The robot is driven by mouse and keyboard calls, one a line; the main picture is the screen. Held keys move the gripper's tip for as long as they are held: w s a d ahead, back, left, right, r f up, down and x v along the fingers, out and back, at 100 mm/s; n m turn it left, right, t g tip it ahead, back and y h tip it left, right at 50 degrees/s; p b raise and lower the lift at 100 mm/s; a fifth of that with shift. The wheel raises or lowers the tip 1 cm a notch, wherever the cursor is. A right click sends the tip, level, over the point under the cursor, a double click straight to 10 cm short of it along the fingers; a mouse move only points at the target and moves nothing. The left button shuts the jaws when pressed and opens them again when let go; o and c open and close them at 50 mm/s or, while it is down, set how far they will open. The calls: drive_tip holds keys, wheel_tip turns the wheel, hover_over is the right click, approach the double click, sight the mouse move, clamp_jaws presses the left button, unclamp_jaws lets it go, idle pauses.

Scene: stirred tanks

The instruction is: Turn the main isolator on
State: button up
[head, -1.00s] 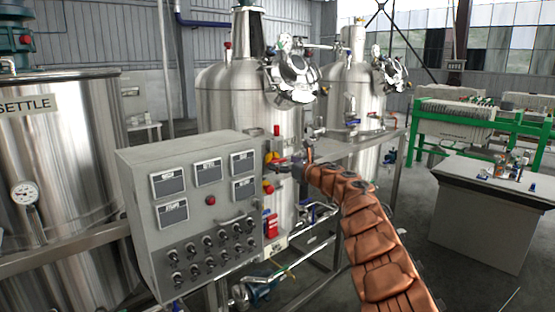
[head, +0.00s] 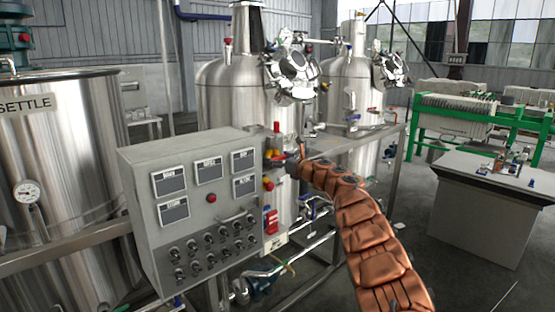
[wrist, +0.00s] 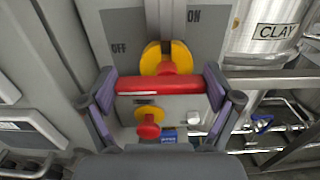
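The main isolator is on the side of the grey control cabinet. In the wrist view it has a yellow disc (wrist: 166,53) and a red bar handle (wrist: 165,85) lying horizontally across the picture. The plate reads OFF at left and ON at right. My gripper (wrist: 161,80) has its purple fingers wide apart, one at each end of the red handle. Whether they touch it I cannot tell. In the head view my gripper (head: 290,163) is at the cabinet's right side, beside the yellow and red isolator (head: 273,154), partly hiding it.
Below the isolator is a red knob on yellow (wrist: 149,130). The cabinet (head: 140,190) has display panels and several switches on its front. A steel tank labelled CLAY (wrist: 265,32) and metal pipes (wrist: 270,130) are close on the right. A grey bench (head: 485,220) stands further right.

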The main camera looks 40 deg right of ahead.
drive_tip(key=c, duration=0.5)
drive_tip(key=shift+c, duration=0.2)
